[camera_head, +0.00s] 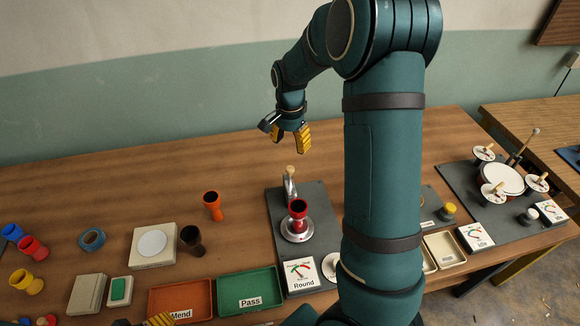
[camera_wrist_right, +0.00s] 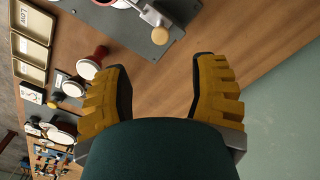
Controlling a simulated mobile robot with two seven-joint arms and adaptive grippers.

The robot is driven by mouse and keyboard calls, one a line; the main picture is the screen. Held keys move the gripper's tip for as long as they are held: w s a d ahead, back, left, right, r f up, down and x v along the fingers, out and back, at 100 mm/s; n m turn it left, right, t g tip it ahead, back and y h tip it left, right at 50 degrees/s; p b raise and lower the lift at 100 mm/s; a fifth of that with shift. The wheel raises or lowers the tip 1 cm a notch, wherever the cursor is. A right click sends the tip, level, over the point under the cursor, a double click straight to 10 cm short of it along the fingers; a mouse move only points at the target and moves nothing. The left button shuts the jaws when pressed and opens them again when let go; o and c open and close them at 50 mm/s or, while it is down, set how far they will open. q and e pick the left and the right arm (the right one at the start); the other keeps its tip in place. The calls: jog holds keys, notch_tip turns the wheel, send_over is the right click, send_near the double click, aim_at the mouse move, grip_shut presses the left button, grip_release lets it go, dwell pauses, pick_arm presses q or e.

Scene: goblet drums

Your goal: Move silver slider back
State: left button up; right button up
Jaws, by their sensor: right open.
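The silver slider (camera_head: 290,187) is an upright silver piece with a light wooden knob, on the dark plate (camera_head: 318,218) behind a red goblet drum (camera_head: 298,210). The drum stands on a round silver base. My right gripper (camera_head: 289,138) is above and behind the slider, apart from it. In the right wrist view my right gripper (camera_wrist_right: 163,88) has its yellow fingers spread with nothing between them. A light wooden knob on the dark plate shows beyond the fingers, near the top edge.
An orange goblet (camera_head: 212,204) and a dark goblet (camera_head: 192,240) stand left of the plate. A green Pass tray (camera_head: 250,289) and a red Mend tray (camera_head: 180,299) lie in front. A Round dial (camera_head: 302,274) is at the plate's front. The table behind the slider is clear.

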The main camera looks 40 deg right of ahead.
aim_at(290, 168)
notch_tip(290, 168, down, 10)
jog(key=shift+f+b, duration=0.25)
jog(key=shift+b, duration=0.15)
grip_shut()
